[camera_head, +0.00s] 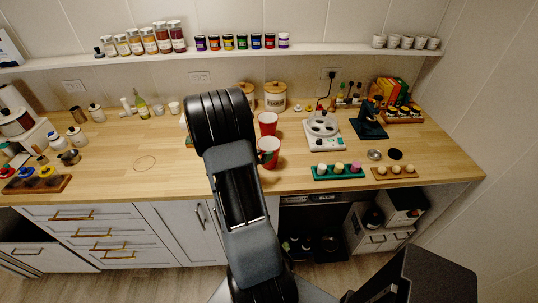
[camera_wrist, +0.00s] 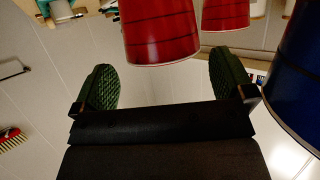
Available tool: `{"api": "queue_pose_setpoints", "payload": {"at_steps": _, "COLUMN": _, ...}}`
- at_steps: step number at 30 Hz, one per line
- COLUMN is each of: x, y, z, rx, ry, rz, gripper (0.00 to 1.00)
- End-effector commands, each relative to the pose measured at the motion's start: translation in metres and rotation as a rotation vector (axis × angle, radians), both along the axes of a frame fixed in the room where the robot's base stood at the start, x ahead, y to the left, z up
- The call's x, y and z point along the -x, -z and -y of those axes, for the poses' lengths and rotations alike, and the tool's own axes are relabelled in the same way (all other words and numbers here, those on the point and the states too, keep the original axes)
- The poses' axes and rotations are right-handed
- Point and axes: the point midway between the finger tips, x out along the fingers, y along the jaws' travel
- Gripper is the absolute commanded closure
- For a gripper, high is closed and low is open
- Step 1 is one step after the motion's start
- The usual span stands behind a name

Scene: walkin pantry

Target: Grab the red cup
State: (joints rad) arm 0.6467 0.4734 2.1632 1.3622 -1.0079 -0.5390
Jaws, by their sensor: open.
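Two red cups with dark bands stand on the wooden counter, a nearer one (camera_head: 270,152) and a farther one (camera_head: 268,122). In the wrist view a large red cup (camera_wrist: 160,32) lies ahead of my gripper (camera_wrist: 163,65), across the gap between its fingertips. A second red cup (camera_wrist: 225,14) shows behind it to the right. My gripper is open, its two green ridged finger pads apart with nothing held between them. In the head view my arm hides most of the gripper; a small green patch shows at the nearer cup's left edge.
A large blue object (camera_wrist: 300,75) is close on the right in the wrist view. On the counter (camera_head: 130,185), a white appliance (camera_head: 323,130), a green tray (camera_head: 338,172) and wooden-lidded canisters (camera_head: 275,97) stand near the cups. The counter left of my arm has clear room.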

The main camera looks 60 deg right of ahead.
Motion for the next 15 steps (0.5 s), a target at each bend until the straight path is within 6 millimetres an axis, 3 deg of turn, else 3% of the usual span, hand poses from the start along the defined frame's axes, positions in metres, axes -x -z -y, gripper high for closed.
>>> {"api": "queue_pose_setpoints", "payload": {"at_steps": 5, "x": 0.002, "y": 0.002, "z": 0.008, "rx": -0.001, "ry": 0.000, "rz": 0.001, "gripper": 0.00}}
{"api": "queue_pose_setpoints", "payload": {"at_steps": 15, "x": 0.009, "y": 0.016, "z": 0.047, "rx": -0.002, "ry": 0.001, "rz": 0.000, "gripper": 0.00}}
